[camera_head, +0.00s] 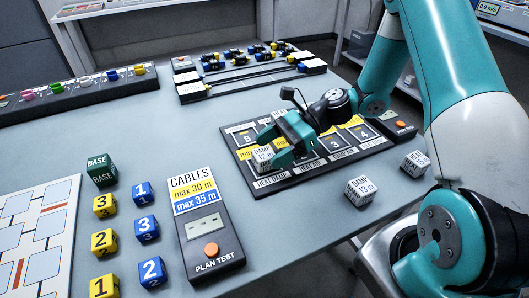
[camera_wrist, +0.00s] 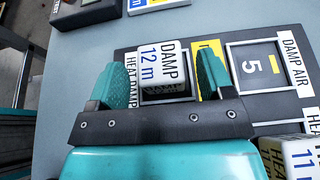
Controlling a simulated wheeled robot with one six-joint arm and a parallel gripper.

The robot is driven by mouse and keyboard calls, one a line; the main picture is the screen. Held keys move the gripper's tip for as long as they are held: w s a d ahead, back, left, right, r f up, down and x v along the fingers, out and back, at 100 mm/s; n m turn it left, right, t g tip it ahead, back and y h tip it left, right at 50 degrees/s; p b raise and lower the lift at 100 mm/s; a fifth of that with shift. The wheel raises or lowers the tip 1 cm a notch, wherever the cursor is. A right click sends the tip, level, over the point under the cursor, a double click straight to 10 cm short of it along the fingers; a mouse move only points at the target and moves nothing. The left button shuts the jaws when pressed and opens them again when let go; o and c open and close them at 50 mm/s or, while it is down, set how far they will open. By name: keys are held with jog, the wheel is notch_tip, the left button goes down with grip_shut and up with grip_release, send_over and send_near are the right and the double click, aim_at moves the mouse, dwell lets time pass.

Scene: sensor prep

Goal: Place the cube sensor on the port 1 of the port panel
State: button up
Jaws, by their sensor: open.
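A white cube sensor marked DAMP 12 m (camera_head: 263,159) sits at the lower left of the dark port panel (camera_head: 285,184). In the wrist view this cube (camera_wrist: 163,66) stands inside a port frame labelled HEAT DAMP; it hides that port's number. My gripper (camera_head: 280,147) is open over the panel. In the wrist view the teal fingers of my gripper (camera_wrist: 165,80) stand on either side of the cube, with narrow gaps visible. Port 5 (camera_wrist: 254,68), labelled DAMP AIR, is bare beside it. Ports 3 and 4 also show bare numbers in the head view.
Another white cube, marked DAMP 13 m (camera_head: 360,191), lies in front of the panel, and one more (camera_head: 415,164) stands to its right. A PLAN TEST box (camera_head: 208,235) and several numbered cubes are on the left. A cable rack (camera_head: 250,77) lies behind.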

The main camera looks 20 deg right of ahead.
jog(key=v, duration=0.9)
jog(key=shift+d+r+p, duration=0.1)
jog(key=shift+d+p, duration=0.05)
jog(key=shift+p, duration=0.2)
jog(key=shift+r+n, duration=0.3)
jog(key=s+a+r+n+g+h, duration=0.1)
jog(key=s+a+r+n+h, duration=0.15)
jog(key=a+r+n, duration=0.2)
jog(key=s+a+r+n+g+h, duration=0.1)
jog(key=s+a+r+n+h, duration=0.15)
jog(key=a+n, duration=0.35)
jog(key=s+a+r+n+t+h, duration=0.1)
jog(key=s+a+r+n+h, duration=0.1)
jog(key=s+n, duration=0.4)
jog(key=s+a+r+n+t+h, duration=0.1)
jog(key=s+a+r+n+h, duration=0.1)
jog(key=s+r+n, duration=0.2)
jog(key=s+n, duration=0.3)
jog(key=n, duration=0.1)
jog(key=shift+s+a, duration=0.3)
jog(key=shift+a, duration=0.05)
